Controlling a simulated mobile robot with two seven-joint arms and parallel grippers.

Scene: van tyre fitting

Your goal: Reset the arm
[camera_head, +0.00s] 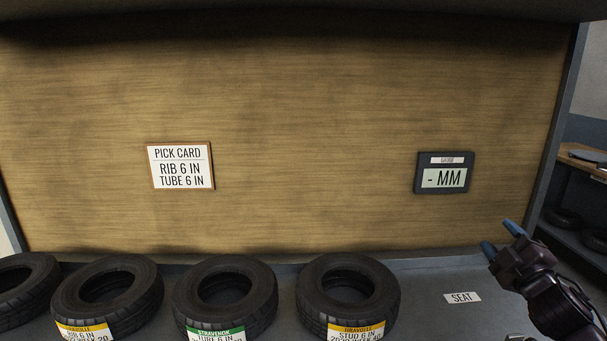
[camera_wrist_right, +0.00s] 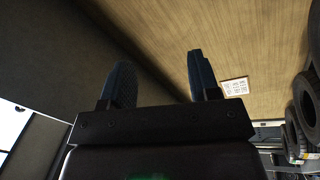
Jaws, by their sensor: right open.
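My right gripper (camera_head: 501,240) is at the lower right of the head view, near the right end of the shelf and above the "SEAT" label (camera_head: 462,297). Its two blue fingertips are apart, with nothing between them. In the right wrist view the open fingers (camera_wrist_right: 160,85) point toward the wooden back panel, and the space between them is empty. The arm behind the gripper runs out of the head view at the lower right. My left gripper does not show in either view.
Several black tyres (camera_head: 345,296) with labels lie in a row along the shelf (camera_head: 425,270). A pick card (camera_head: 180,166) reading "RIB 6 IN, TUBE 6 IN" and a gauge (camera_head: 443,173) reading "- MM" are on the back panel. The shelf around the "SEAT" label is clear.

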